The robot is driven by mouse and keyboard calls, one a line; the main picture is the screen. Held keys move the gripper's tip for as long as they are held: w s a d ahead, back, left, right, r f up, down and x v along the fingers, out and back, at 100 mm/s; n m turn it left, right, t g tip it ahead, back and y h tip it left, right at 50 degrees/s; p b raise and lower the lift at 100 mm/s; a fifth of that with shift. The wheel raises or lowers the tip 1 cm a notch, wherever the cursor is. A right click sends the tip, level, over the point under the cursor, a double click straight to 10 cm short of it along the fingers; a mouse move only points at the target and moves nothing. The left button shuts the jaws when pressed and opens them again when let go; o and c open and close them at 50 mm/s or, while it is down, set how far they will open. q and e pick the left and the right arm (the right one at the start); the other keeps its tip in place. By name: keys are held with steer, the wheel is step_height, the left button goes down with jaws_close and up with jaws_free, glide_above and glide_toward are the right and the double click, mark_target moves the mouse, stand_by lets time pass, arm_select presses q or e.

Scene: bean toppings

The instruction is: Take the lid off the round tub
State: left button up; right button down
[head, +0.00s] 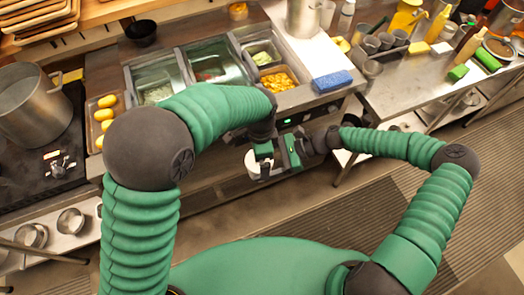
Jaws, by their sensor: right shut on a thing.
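A small white round tub (252,163) shows in the head view in front of the counter, partly hidden by my grippers. My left gripper (264,160) comes down over the tub from above, and its fingertips are too small and covered to tell whether they are open. My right gripper (288,158) is at the tub's right side and is shut on it. I cannot tell whether it grips the wall or the lid. The lid cannot be told apart from the tub at this size.
The counter behind holds topping pans, one with orange food (278,81), and a blue sponge (332,81). A tray of yellow items (103,118) and a large pot (32,103) stand left. Bottles and cups crowd the right counter. The floor in front is clear.

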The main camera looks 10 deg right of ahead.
arm_select(q)
steer(key=shift+a, duration=0.3)
steer(key=c, duration=0.6)
steer(key=shift+d, duration=0.3)
steer(key=c, duration=1)
steer(key=shift+o, duration=0.2)
steer(key=shift+a, duration=0.2)
steer(key=shift+r, duration=0.15)
steer(key=shift+d+r, duration=0.15)
steer(key=shift+r, duration=0.85)
